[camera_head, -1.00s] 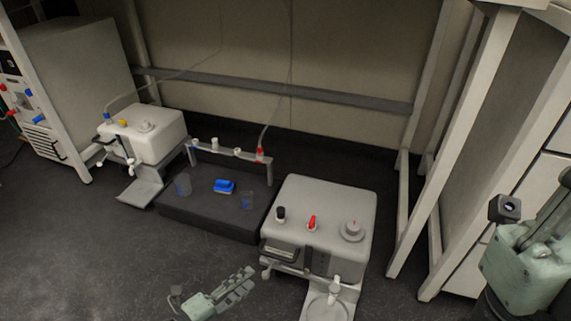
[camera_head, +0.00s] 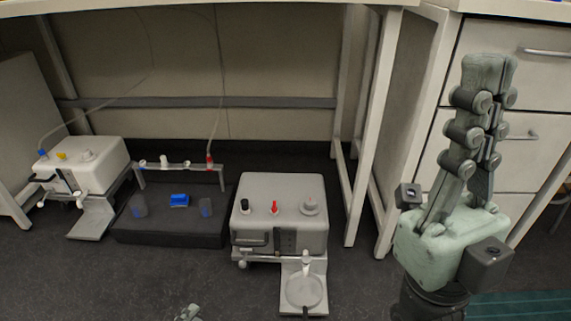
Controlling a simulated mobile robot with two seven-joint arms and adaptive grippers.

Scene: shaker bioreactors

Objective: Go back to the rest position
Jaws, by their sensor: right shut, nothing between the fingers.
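My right gripper (camera_head: 491,62) stands upright at the right of the head view, in front of the white drawers. Its fingers point up and lie together, with nothing between them. Only a small pale green tip of my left gripper (camera_head: 188,313) shows at the bottom edge, left of the middle. The rest of it is cut off, so its fingers cannot be judged. Neither gripper touches any of the equipment.
A grey-white device (camera_head: 280,200) with black and red knobs stands on the floor at centre. A second white device (camera_head: 85,165) stands left. White table legs (camera_head: 365,130) and drawers (camera_head: 515,60) border the right.

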